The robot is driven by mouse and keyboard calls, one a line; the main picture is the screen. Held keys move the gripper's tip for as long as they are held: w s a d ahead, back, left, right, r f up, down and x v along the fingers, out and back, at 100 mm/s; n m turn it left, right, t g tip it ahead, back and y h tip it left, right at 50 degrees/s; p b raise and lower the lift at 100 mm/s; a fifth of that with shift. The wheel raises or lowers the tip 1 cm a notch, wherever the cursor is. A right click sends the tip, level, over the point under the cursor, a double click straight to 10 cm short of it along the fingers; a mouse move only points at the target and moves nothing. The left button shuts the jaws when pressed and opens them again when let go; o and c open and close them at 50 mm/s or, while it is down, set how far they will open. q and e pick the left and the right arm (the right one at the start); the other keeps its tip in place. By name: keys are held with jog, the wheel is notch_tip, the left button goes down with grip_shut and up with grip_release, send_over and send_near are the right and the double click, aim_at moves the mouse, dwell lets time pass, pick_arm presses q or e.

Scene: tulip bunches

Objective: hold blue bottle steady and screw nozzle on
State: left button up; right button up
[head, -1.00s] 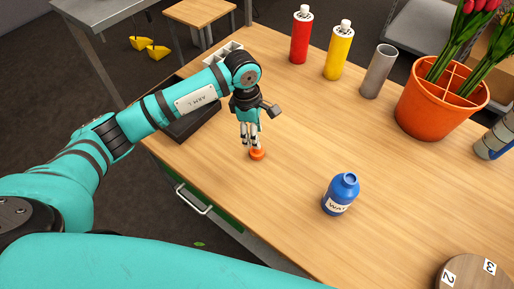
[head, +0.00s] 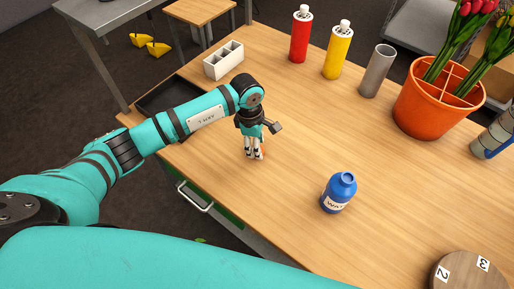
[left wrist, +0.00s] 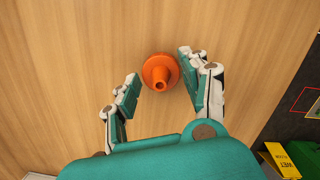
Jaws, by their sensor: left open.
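The blue bottle (head: 339,192) stands upright on the table with an open neck and a white label. The orange nozzle (left wrist: 160,72) sits on the table in the left wrist view, between and just ahead of my open fingers. In the head view it is mostly hidden behind my left gripper (head: 254,154). My left gripper, also in the left wrist view (left wrist: 160,88), is open, points down and holds nothing. It is to the left of the bottle. My right gripper is not in view.
An orange pot (head: 432,110) with tulips stands at the right. A red bottle (head: 300,36), a yellow bottle (head: 338,52) and a grey cylinder (head: 376,72) line the back. A white divided holder (head: 224,60) and a black tray (head: 160,100) are at the left. A numbered round disc (head: 468,274) is front right.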

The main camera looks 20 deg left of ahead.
pick_arm(q)
jog(key=shift+c, duration=0.4)
jog(key=c, duration=0.8)
jog(key=shift+r, duration=0.1)
jog(key=shift+r+b, duration=0.3)
jog(key=shift+r, duration=0.1)
jog(key=shift+s+d+r+b, duration=0.1)
jog(key=shift+s+r+b, duration=0.2)
jog(key=shift+r, duration=0.35)
jog(key=shift+s+d+r+b, duration=0.1)
jog(key=shift+s+r+b, duration=0.2)
jog(key=shift+r, duration=0.3)
jog(key=s+d+b, duration=0.1)
jog(key=s, duration=0.3)
jog(key=s+d+r+b, duration=0.1)
jog(key=s+d, duration=0.1)
jog(key=s, duration=0.3)
jog(key=s+d+b, duration=0.1)
jog(key=s+d, duration=0.1)
jog(key=s, duration=0.2)
jog(key=shift+s+d+r, duration=0.25)
jog(key=shift+s+r, duration=0.05)
jog(key=shift+s, duration=0.05)
